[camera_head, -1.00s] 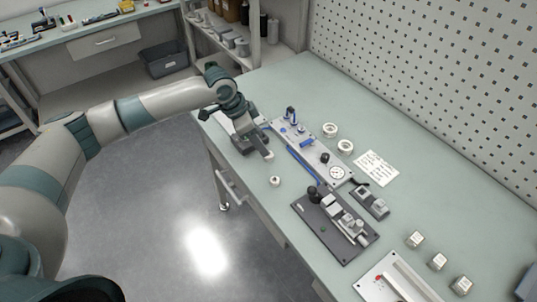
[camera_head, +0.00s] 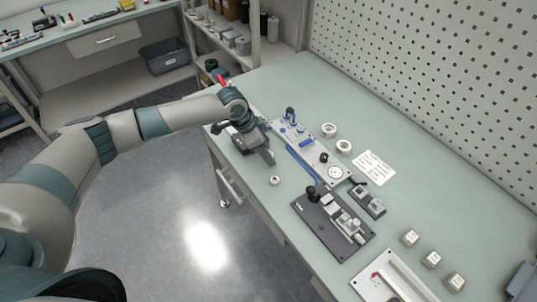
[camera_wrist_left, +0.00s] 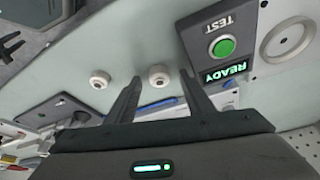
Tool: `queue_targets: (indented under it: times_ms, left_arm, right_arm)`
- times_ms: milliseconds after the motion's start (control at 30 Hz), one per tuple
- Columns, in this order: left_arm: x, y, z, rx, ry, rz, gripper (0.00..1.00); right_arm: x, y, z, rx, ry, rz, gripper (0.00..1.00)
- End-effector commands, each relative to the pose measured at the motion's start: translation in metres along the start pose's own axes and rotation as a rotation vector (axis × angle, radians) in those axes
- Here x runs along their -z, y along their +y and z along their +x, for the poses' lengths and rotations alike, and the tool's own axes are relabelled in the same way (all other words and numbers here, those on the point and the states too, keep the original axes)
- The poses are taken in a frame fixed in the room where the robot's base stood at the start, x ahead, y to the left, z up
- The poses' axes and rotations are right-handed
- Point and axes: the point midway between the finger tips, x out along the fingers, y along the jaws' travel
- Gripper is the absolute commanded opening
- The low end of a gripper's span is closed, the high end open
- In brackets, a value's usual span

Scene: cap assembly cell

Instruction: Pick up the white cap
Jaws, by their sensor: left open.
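A small white cap (camera_head: 275,180) stands on the bench near its front edge; it also shows in the left wrist view (camera_wrist_left: 100,79), left of my fingers. A second white cap (camera_wrist_left: 159,76) shows in the left wrist view between my two fingertips; in the head view I cannot make it out behind the hand. My left gripper (camera_head: 264,155) points down low over the bench, just behind the first cap. Its two fingers (camera_wrist_left: 159,82) are apart with nothing clamped, and I cannot tell their exact height. My right gripper is in neither view.
A panel with a green TEST button (camera_wrist_left: 224,47) and READY display lies close by. A grey fixture plate (camera_head: 332,170), a dark fixture plate (camera_head: 308,210), two white rings (camera_head: 329,130) and several small blocks (camera_head: 410,237) lie on the bench. A perforated wall (camera_head: 430,80) stands behind.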

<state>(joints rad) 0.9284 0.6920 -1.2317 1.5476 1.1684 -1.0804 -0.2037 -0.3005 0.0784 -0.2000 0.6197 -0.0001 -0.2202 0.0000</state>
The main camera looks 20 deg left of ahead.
Motion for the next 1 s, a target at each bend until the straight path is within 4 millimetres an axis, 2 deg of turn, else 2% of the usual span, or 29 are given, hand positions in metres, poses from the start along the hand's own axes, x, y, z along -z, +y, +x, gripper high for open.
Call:
queue_targets:
  times_ms: [267, 367, 400, 433, 1000]
  left_arm:
    - [0.0, 0.0, -0.0003, 0.0, 0.0, 0.0, 0.48]
    - [0.0001, 0.0, -0.0004, 0.0, 0.0, 0.0, 0.29]
    - [0.0001, 0.0001, -0.0004, 0.0, 0.0, 0.0, 0.19]
    - [0.0001, 0.0001, -0.0004, 0.0, 0.0, 0.0, 0.16]
    - [0.0006, -0.0001, -0.0014, 0.0, 0.001, 0.0, 0.13]
  right_arm:
    - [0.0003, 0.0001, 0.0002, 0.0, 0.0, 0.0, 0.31]
    - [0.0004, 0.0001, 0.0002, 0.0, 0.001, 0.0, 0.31]
    - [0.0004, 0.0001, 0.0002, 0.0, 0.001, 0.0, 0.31]
    - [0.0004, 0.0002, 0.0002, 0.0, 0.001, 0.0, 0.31]
    - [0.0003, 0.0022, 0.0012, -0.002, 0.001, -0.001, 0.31]
